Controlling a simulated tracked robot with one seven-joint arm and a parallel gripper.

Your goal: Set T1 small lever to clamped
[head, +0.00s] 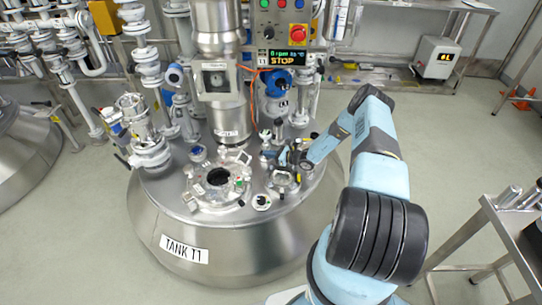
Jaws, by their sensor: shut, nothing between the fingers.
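Tank T1 (225,255) is a steel vessel with the label "TANK T1" (184,249) on its front. Its domed top carries a round flanged port (217,180) with a dark opening and several small fittings around it. My gripper (285,157) is at the right side of the tank top, among small dark and metal fittings, right of the round port. It is small in the picture; it is shut and empty. A small clamp-like fitting (283,181) sits just below it. I cannot tell which part is the small lever, nor its position.
A control box (283,22) with a red stop button (298,33) and a "STOP" display (282,58) stands above the tank. A thick steel column (222,100) and white pipes rise behind. A steel cart (515,230) stands at the right. Floor between is clear.

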